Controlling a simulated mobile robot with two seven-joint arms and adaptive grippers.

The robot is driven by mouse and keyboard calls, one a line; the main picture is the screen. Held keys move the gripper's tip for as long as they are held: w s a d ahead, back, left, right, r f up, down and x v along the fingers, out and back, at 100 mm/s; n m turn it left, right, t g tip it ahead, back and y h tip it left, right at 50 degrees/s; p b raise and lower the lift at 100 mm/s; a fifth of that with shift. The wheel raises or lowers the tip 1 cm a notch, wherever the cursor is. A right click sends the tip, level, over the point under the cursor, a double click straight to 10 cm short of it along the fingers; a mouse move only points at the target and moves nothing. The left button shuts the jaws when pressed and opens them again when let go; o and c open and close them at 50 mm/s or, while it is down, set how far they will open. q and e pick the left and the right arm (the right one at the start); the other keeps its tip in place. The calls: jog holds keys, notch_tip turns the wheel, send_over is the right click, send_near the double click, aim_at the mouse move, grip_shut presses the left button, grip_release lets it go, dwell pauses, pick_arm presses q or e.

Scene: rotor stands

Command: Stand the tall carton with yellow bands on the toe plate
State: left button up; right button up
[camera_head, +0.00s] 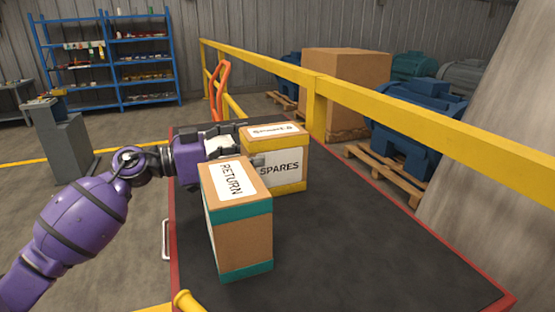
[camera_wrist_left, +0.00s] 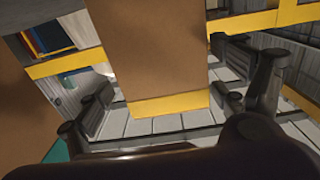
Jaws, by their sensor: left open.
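The tall carton with yellow bands (camera_head: 283,165), labelled SPARES, stands upright on the dark-topped table. My left gripper (camera_head: 246,146) is open at the carton's left side, partly hidden behind a teal-banded carton. In the left wrist view the yellow-banded carton (camera_wrist_left: 150,50) lies between the spread fingers (camera_wrist_left: 172,95), with visible gaps on both sides. An orange upright frame (camera_head: 218,90) stands beyond the table's far left corner. I cannot make out the toe plate for certain. My right gripper is not in view.
The teal-banded RETURN carton (camera_head: 240,235) stands close in front of the gripper. The dark tabletop (camera_head: 370,235) is clear to the right. A yellow rail (camera_head: 400,118) runs along the back. A large brown crate (camera_head: 345,90) and blue machinery (camera_head: 420,130) stand beyond it.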

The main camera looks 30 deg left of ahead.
aim_at(273, 145)
pick_arm(q)
jog(key=x, duration=0.6)
jog(key=shift+w+a+f, duration=0.1)
jog(key=shift+a, duration=0.1)
jog(key=c, duration=1.9)
jog(key=shift+r, duration=0.2)
